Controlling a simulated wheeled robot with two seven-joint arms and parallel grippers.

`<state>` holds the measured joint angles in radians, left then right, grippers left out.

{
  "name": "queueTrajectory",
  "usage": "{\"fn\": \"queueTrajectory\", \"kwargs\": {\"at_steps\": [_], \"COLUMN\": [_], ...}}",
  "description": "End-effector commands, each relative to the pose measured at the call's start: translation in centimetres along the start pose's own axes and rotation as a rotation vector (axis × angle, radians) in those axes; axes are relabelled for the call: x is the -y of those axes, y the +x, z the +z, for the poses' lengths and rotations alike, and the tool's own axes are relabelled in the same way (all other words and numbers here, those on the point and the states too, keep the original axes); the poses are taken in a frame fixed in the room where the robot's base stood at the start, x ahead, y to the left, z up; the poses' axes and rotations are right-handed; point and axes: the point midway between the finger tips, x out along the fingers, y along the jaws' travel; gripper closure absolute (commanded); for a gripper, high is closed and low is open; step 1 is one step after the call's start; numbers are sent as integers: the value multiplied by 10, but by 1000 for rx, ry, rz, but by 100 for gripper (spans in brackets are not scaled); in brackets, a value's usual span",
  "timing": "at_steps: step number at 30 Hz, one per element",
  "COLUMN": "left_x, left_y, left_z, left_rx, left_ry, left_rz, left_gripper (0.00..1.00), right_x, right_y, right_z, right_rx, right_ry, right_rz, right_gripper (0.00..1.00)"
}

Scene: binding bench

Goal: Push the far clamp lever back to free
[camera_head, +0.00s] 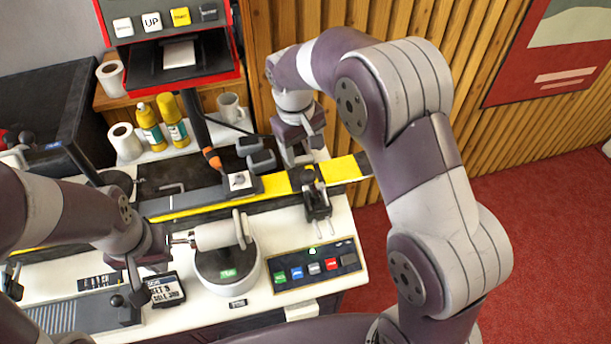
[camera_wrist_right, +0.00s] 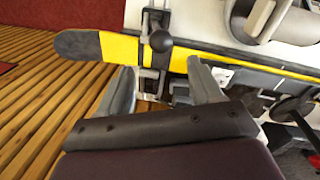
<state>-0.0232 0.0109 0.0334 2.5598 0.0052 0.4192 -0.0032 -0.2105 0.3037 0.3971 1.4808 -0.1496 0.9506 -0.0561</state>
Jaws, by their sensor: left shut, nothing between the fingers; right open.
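The clamp (camera_head: 317,205) with a black ball-ended lever (camera_head: 308,177) stands at the right end of the yellow-edged bar. In the right wrist view, the lever's ball (camera_wrist_right: 160,41) shows against the yellow strip, ahead of the fingers. My right gripper (camera_head: 300,155) is open and empty, just behind the clamp in the head view. In the right wrist view, its fingers (camera_wrist_right: 160,85) are spread to either side of the clamp's bracket; I cannot tell whether they touch it. My left gripper (camera_head: 136,280) is shut and empty over the front left of the bench.
A round white pedestal with a roller (camera_head: 225,262) and a button panel (camera_head: 315,267) stand at the front. Another black knobbed lever (camera_head: 117,301) is near my left gripper.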

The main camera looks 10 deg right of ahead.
Motion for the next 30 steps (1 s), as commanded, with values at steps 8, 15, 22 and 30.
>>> {"fn": "queueTrajectory", "kwargs": {"at_steps": [8, 15, 22, 30], "left_x": [0, 0, 0, 0], "left_y": [-6, -17, -18, -17], "left_z": [-1, -2, -2, -2], "left_rx": [0, 0, 0, 0], "left_ry": [0, 0, 0, 0], "left_rz": [0, 0, 0, 0], "left_gripper": [100, 100, 100, 100], "right_x": [0, 0, 0, 0], "right_y": [60, 108, 122, 122], "right_z": [0, -1, -2, -2], "right_rx": [5, 1, -3, -3], "right_ry": [-3, -1, -1, -1], "right_rz": [0, 1, 1, 1], "right_gripper": [35, 35, 35, 71]}}
